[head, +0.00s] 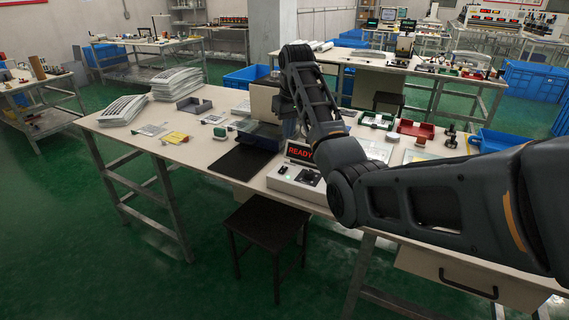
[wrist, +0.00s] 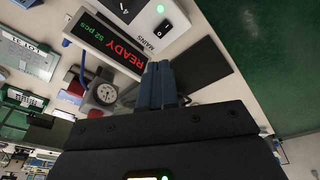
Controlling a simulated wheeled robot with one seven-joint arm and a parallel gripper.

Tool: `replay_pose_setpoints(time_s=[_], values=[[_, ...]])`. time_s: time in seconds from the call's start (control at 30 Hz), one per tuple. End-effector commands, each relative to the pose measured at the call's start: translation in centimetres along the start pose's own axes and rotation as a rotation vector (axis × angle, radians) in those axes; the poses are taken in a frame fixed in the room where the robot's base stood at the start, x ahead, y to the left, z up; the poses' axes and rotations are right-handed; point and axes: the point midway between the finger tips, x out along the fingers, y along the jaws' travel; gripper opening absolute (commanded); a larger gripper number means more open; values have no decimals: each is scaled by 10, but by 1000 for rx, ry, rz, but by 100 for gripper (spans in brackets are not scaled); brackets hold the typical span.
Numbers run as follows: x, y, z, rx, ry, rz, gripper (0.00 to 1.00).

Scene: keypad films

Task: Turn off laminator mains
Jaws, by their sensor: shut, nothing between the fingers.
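The laminator's pale control box (head: 296,188) sits on the near edge of the bench, with a lit green lamp. Its display (head: 300,152) reads READY in red. In the wrist view the display (wrist: 110,42) reads "READY 52 pcs". The black mains rocker switch (wrist: 163,28), beside the word MAINS, is near the top, close to the green lamp (wrist: 160,8). My gripper (wrist: 158,70) is shut and empty, its blue-grey fingertips pointing toward the switch, with a gap in the picture. Its height above the box is unclear.
A round gauge (wrist: 105,93) with red parts and a blue hose lies left of my fingers in the wrist view. A black mat (head: 242,162) lies left of the box. Paper stacks (head: 124,111) stand at the bench's left end. A dark stool (head: 268,222) stands in front.

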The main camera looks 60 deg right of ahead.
Motion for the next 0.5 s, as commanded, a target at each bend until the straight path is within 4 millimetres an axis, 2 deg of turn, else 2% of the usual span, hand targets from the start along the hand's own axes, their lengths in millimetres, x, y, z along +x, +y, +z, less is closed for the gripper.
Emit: replay_pose_setpoints(time_s=[0.3, 0.5], values=[[2, -18, -4, 513, 14, 142, 0], [-1, -28, -6, 782, 57, 210, 0]])
